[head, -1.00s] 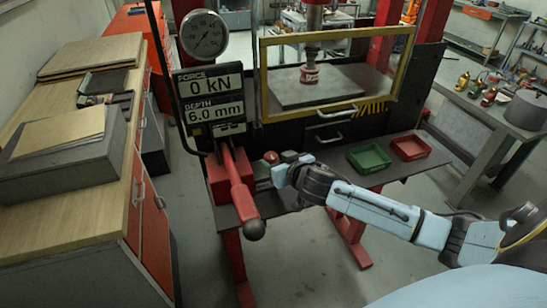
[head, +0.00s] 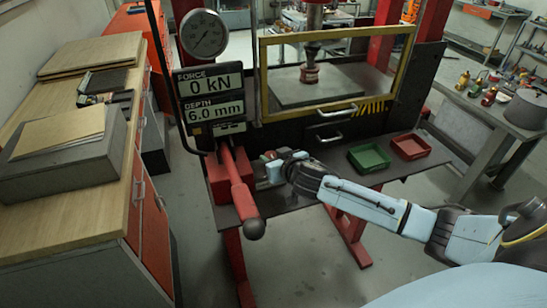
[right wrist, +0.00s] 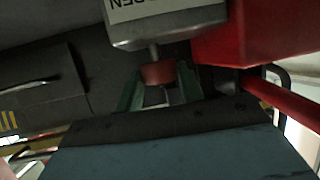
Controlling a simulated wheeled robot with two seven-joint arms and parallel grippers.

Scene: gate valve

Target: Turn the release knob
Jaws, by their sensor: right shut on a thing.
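The release knob (right wrist: 158,73) is a small red cap on a short metal stem, below a grey block (right wrist: 168,27) with a partly cut-off label in the right wrist view. My right gripper (right wrist: 160,88) has its greenish fingers on both sides of the knob and is shut on it. In the head view my right gripper (head: 270,168) is beside the red pump body (head: 224,178), and it mostly hides the knob. My left gripper is not in view.
A red pump lever (head: 240,195) with a black end slants down close to the gripper's left. The display (head: 212,95) reads 0 kN and 6.0 mm. Green (head: 369,157) and red (head: 410,147) trays lie on the bench to the right. A yellow-framed guard (head: 262,80) stands behind.

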